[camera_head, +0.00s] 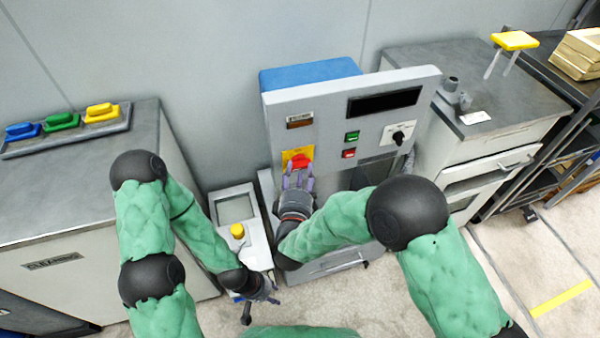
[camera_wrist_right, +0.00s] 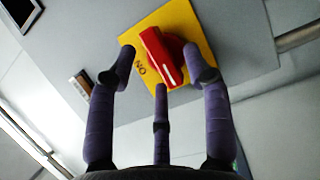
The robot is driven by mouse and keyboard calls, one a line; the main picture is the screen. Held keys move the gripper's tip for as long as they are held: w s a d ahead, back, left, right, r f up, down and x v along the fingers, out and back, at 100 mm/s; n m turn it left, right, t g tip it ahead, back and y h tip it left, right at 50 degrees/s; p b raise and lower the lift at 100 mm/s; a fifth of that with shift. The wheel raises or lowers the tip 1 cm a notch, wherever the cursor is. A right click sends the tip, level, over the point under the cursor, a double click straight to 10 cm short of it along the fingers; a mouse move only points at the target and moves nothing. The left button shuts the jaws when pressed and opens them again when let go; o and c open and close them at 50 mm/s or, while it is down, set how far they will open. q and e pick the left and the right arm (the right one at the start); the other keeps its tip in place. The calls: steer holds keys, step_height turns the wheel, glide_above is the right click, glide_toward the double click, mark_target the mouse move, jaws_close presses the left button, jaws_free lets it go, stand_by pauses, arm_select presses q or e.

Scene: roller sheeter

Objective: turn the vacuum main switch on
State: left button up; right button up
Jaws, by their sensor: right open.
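The vacuum main switch is a red rotary knob (camera_head: 301,160) on a yellow plate (camera_head: 288,154), on the left of the grey machine panel (camera_head: 330,112). In the right wrist view the red knob (camera_wrist_right: 166,58) stands out from the yellow plate (camera_wrist_right: 205,40), with the letters "ON" partly readable beside it. My right gripper (camera_head: 299,180) is at the knob; in the wrist view its purple fingers (camera_wrist_right: 160,80) are spread open around the knob's near side. Whether they touch it is unclear. My left gripper (camera_head: 262,290) hangs low by the small grey unit; its fingers are hard to make out.
Green and red buttons (camera_head: 351,143), a black selector (camera_head: 398,136) and a dark display (camera_head: 384,102) share the panel. A small unit with a yellow knob (camera_head: 237,231) stands left of it. A grey cleaning cabinet (camera_head: 70,200) is at left, a drawer cabinet (camera_head: 470,100) at right.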

steer(key=shift+w, duration=0.55)
jaws_close()
steer(key=shift+d+f, duration=0.1)
